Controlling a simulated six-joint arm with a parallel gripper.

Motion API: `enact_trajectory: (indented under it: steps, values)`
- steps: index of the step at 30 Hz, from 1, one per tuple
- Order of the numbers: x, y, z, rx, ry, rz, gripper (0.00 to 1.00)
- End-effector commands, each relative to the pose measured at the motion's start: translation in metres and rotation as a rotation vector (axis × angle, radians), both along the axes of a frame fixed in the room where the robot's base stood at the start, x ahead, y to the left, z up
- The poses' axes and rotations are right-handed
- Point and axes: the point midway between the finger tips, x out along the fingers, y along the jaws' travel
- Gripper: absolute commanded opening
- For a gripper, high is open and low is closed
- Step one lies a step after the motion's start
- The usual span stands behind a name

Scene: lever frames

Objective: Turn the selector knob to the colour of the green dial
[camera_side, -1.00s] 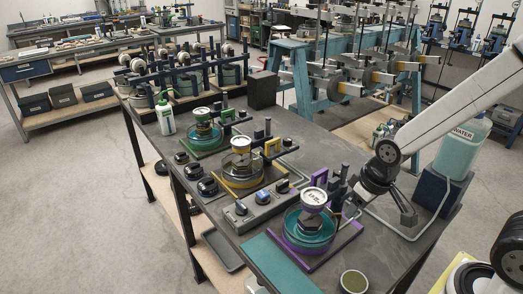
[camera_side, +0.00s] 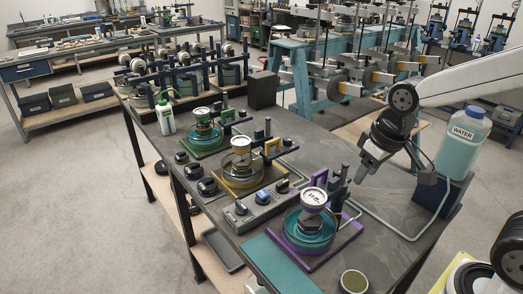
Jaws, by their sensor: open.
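My gripper (camera_side: 362,176) hangs above the bench, behind and right of the purple station, pointing down and left. It is open and apart from the knobs, with nothing seen in it.
The yellow station (camera_side: 241,172) and purple station (camera_side: 309,231) carry upright posts near the box. Black round parts (camera_side: 207,187) lie at the front edge. A water container (camera_side: 463,143) stands right, a tin (camera_side: 353,281) near. The bench behind the purple station is mostly clear.

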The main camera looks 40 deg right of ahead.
Motion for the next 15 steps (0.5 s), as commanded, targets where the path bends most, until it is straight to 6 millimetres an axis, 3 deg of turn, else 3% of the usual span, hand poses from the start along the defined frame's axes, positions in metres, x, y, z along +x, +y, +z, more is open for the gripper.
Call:
enact_trajectory:
  steps: [6,15]
  values:
    - [0.001,0.0,0.023,0.002,0.0,-0.004,0.53]
    - [0.023,0.001,0.027,0.061,0.035,-0.154,0.53]
